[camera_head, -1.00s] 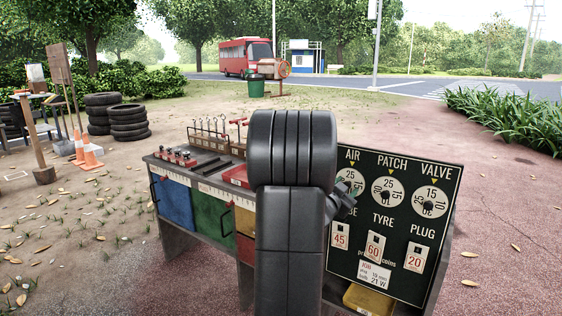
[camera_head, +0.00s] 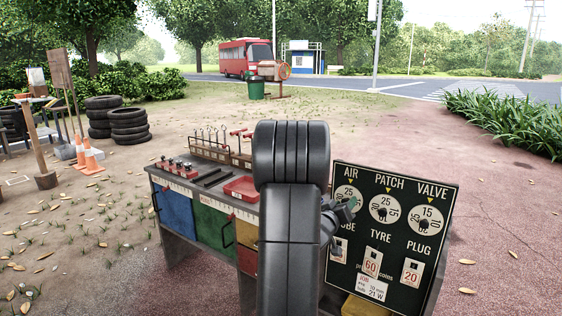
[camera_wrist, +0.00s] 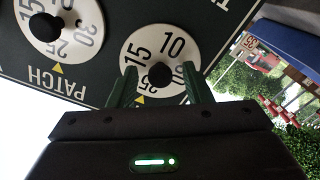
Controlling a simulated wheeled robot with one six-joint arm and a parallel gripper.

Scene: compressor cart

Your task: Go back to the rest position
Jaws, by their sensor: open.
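My gripper (camera_head: 352,205) is at the upper left of the black sign panel (camera_head: 400,270), at the AIR dial (camera_head: 347,192). My arm hides part of the panel's left side. In the wrist view, which is upside down, the two fingers of my gripper (camera_wrist: 160,72) are apart. The black knob (camera_wrist: 159,75) of the AIR dial appears between them, with a gap on each side; I cannot tell how far the tips are from the dial face. The number 25 is by the AIR dial's yellow marker. The PATCH dial (camera_head: 384,208) and VALVE dial (camera_head: 428,219) stand to the right.
The cart (camera_head: 185,185) with coloured drawers and tools on top stands left of my arm. A red tray (camera_head: 241,188) lies on it. Tyres (camera_head: 129,125) and traffic cones (camera_head: 92,160) are further left. Open ground lies behind the cart and to the panel's right.

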